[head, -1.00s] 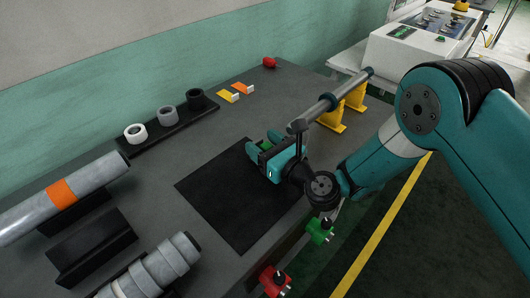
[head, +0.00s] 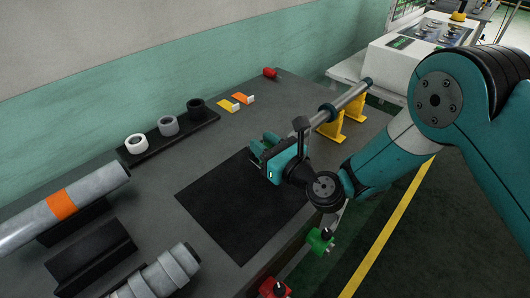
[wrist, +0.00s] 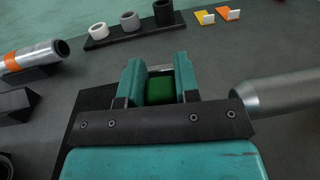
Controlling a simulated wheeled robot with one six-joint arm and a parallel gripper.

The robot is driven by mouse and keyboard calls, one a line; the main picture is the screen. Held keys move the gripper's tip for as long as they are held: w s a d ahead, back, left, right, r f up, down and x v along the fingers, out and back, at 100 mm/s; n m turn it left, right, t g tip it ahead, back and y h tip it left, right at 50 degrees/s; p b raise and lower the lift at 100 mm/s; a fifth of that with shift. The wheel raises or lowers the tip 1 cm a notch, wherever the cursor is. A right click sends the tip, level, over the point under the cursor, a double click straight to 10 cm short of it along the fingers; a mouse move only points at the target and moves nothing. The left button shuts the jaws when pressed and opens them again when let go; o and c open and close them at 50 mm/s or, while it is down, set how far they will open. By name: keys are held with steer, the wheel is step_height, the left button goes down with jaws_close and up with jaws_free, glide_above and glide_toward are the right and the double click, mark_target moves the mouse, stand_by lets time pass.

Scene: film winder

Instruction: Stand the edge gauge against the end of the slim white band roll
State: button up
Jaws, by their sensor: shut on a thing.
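My gripper (head: 263,149) is above the black mat (head: 225,210) in the head view. In the wrist view, its two teal fingers (wrist: 159,72) are shut on a green piece with a pale far edge (wrist: 159,89), which looks like the edge gauge. The head view barely shows this piece behind the fingers. A grey roll with paler, whitish bands (head: 166,274) lies at the front left, well apart from my gripper. A small white ring-shaped roll (head: 136,143) stands on the black rack. I cannot tell for certain which is the slim white band roll.
A long roll with an orange band (head: 62,204) lies at the left, beside an empty black cradle (head: 92,258). A yellow gauge (head: 228,105) and an orange gauge (head: 242,98) lie at the back. A metal shaft (head: 350,96) on yellow stands is close right of my gripper.

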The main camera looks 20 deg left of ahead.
mark_target(265, 144)
step_height(265, 144, up, 17)
steer(key=p, duration=0.3)
steer(key=shift+p, duration=0.3)
steer(key=shift+d+f, duration=0.1)
steer(key=shift+f, duration=0.05)
